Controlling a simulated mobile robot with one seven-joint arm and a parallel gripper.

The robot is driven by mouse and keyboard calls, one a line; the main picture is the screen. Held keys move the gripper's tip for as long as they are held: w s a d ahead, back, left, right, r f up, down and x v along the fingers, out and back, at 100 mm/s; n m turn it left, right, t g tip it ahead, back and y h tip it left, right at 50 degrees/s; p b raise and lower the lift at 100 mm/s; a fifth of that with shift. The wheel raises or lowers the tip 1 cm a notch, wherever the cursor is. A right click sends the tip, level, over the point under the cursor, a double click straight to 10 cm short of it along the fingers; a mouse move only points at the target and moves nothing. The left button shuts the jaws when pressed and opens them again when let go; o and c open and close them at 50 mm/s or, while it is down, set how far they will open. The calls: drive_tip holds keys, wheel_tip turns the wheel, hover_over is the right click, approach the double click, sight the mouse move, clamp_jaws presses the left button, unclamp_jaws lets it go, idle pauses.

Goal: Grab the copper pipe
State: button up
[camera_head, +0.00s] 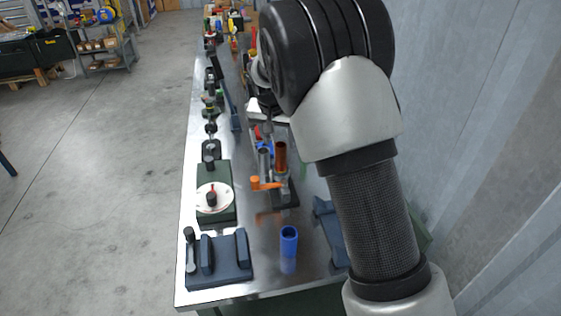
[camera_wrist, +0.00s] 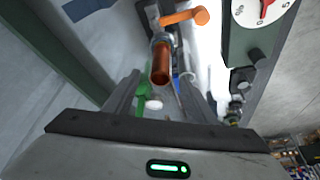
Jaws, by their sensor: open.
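The copper pipe (camera_head: 281,156) stands upright on a dark fixture on the metal bench, just behind an orange handle (camera_head: 262,183). A grey pipe stands to its left. In the wrist view the copper pipe (camera_wrist: 160,66) shows its open end, near the line between my fingertips. My gripper (camera_wrist: 160,82) is open, with one finger to each side of the pipe in that picture. I see no contact, and how far the fingers are from the pipe is unclear. In the head view my arm partly hides my gripper.
A green block with a white dial (camera_head: 222,192) stands left of the fixture. A blue cylinder (camera_head: 288,241) and a dark blue-grey holder (camera_head: 222,270) are at the near end. Several tools line the bench beyond. A wall runs along the right; open floor is left.

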sight(280, 146)
drive_tip(key=shift+p+x, duration=0.4)
drive_tip(key=shift+x, duration=3)
drive_tip(key=shift+a, duration=0.15)
drive_tip(key=c, duration=1.3)
